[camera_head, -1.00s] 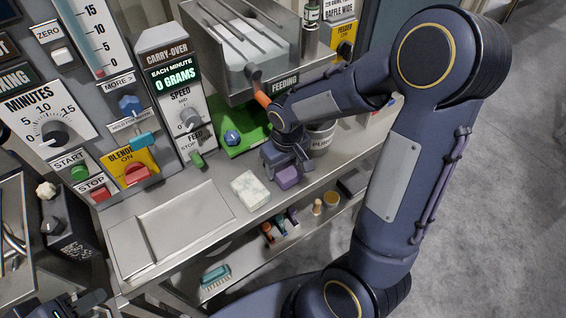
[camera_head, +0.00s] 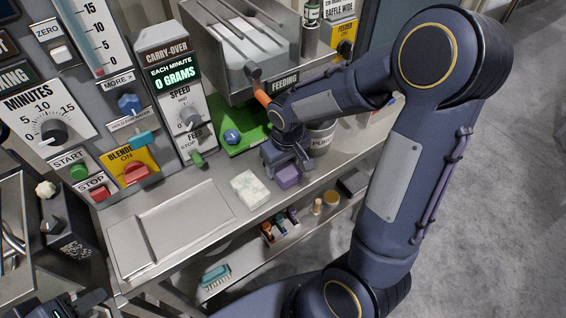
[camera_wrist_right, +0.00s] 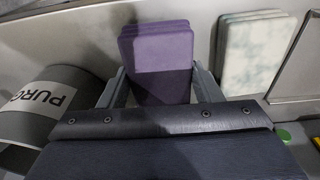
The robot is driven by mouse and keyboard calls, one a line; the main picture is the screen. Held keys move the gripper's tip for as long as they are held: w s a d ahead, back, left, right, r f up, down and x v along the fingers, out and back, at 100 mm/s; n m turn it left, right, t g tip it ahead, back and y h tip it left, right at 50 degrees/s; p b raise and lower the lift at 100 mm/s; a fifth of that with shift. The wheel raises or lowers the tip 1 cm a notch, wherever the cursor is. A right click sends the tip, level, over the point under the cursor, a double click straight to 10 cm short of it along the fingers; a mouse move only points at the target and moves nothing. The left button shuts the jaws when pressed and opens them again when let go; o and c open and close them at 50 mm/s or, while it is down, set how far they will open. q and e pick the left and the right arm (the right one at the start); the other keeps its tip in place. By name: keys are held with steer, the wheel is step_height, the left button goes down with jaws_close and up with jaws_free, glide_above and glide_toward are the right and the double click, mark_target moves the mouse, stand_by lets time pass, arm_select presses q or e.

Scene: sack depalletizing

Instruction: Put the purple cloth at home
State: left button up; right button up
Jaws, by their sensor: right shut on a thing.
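The purple cloth (camera_head: 288,178) is a folded pad on the metal worktop, at the shelf's front edge. It also shows in the right wrist view (camera_wrist_right: 157,50). My right gripper (camera_head: 283,163) reaches down over it from behind. In the right wrist view its two fingers (camera_wrist_right: 158,88) stand on either side of the cloth, shut on it. I cannot tell if the cloth touches the worktop. A dark part of my left gripper (camera_head: 82,304) shows at the bottom left edge; its fingers cannot be made out.
A pale mottled cloth (camera_head: 250,189) lies left of the purple one. A PURGE can (camera_head: 321,138) stands close on the right, with a green base (camera_head: 240,138) behind. A shallow tray (camera_head: 185,220) fills the left worktop. A lower shelf holds a brush (camera_head: 216,275) and small bottles.

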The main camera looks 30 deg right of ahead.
steer(key=shift+f, duration=0.1)
stand_by(0.3)
steer(key=shift+f+b, duration=0.5)
steer(key=shift+b, duration=0.1)
steer(key=o, duration=1.1)
steer(key=r, duration=0.5)
steer(key=s+r, duration=0.1)
steer(key=r, duration=0.1)
steer(key=shift+r, duration=0.4)
